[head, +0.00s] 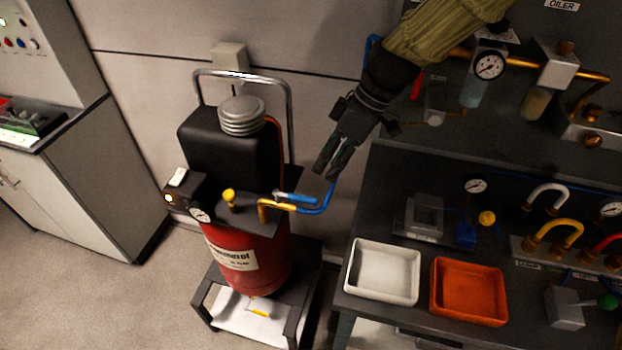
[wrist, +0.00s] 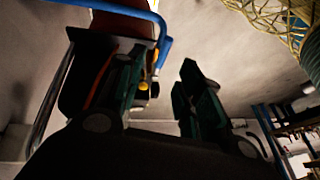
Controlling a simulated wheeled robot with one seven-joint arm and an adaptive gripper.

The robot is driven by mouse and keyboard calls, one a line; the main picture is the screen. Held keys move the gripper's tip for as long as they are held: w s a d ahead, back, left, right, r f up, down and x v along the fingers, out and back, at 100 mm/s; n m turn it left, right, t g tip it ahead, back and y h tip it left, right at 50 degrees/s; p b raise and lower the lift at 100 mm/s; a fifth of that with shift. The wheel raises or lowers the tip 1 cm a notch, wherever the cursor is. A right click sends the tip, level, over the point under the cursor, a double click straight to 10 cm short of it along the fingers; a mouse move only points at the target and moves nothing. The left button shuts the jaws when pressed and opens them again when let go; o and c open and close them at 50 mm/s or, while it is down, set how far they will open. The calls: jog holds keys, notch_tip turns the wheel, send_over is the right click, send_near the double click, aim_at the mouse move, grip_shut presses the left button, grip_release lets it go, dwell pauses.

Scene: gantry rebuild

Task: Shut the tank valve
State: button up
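The red tank (head: 250,260) with a black upper body (head: 225,145) stands on a wheeled cart at the centre-left of the head view. On its top plate are a yellow knob (head: 229,195) and a blue lever (head: 295,197) beside a yellow pipe piece. A blue hose (head: 326,204) runs from there up towards the right. I cannot tell for sure which part is the tank valve. My gripper (head: 328,170) points down, above and right of the blue lever, apart from it. In the wrist view my gripper (wrist: 166,75) has its fingers spread and nothing visible between them.
A chrome handle (head: 287,100) arches over the tank. A dark bench (head: 390,180) at the right holds a white tray (head: 351,270), an orange tray (head: 436,292) and hose fittings. A gauge (head: 489,65) hangs on the back panel. A grey cabinet (head: 95,170) stands left; floor between is clear.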

aim_at(308, 198)
jog(key=x, duration=0.3)
jog(key=s+p+x, duration=0.1)
jog(key=x, duration=0.1)
jog(key=p+x, duration=0.1)
jog(key=x, duration=0.2)
jog(key=shift+s+a+f, duration=0.25)
jog(key=shift+s+a, duration=0.05)
jog(key=shift+w+f, duration=0.5)
jog(key=shift+w, duration=0.05)
jog(key=shift+s+r, duration=0.1)
jog(key=shift+s, duration=0.05)
jog(key=shift+s+r, duration=0.1)
jog(key=shift+s, duration=0.05)
jog(key=shift+c, duration=1.3)
grip_shut()
